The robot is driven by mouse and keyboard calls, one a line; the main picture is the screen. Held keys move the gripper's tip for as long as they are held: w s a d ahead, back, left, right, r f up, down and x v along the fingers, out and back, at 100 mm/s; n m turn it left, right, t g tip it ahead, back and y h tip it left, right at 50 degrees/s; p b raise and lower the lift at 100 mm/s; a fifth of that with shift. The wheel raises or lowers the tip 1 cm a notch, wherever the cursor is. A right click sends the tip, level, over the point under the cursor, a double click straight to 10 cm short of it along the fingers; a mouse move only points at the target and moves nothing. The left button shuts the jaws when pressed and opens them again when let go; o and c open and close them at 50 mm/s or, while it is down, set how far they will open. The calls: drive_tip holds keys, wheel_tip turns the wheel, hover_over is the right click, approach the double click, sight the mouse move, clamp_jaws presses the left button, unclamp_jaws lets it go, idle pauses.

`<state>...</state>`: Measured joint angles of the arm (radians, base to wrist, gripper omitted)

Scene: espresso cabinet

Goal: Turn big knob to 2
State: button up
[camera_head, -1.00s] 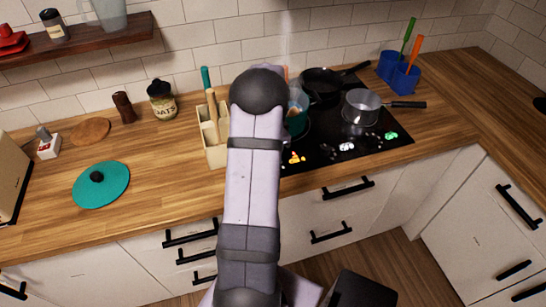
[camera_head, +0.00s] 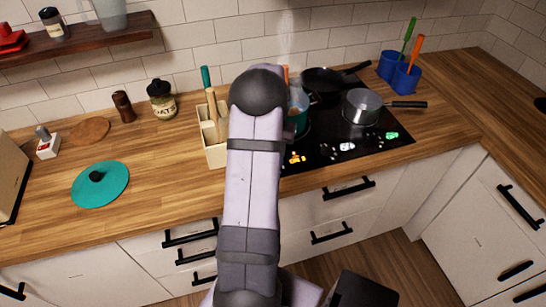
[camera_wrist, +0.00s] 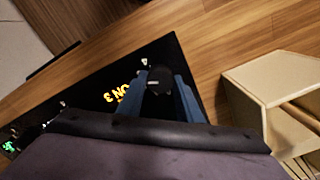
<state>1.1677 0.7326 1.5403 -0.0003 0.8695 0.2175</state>
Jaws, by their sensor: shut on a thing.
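My gripper (camera_wrist: 159,92) shows in the wrist view with its two blue fingers on either side of a round black knob (camera_wrist: 160,78), shut on it. The knob has a small pale mark on its face. It sits at the end of the black stove top (camera_wrist: 95,88). Beside it glows a yellow-orange display (camera_wrist: 118,93), which appears upside down and seems to read ON with a 3. The same display shows orange in the head view (camera_head: 296,159). There, my arm hides the gripper and the knob.
A wooden utensil holder (camera_head: 214,151) stands left of the stove, close to my arm. A teal pot (camera_head: 300,112), a black pan (camera_head: 322,83) and a steel saucepan (camera_head: 362,107) stand on the stove. A teal lid (camera_head: 100,186) lies on the open counter at left.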

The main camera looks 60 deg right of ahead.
drive_tip(key=n, duration=0.6)
drive_tip(key=shift+r, duration=0.1)
drive_tip(key=shift+w+n, duration=0.1)
drive_tip(key=shift+n, duration=0.2)
idle(0.3)
drive_tip(key=o, duration=1)
drive_tip(key=shift+o, duration=0.2)
drive_tip(key=shift+r+b, duration=1.3)
drive_tip(key=shift+r, duration=2.35)
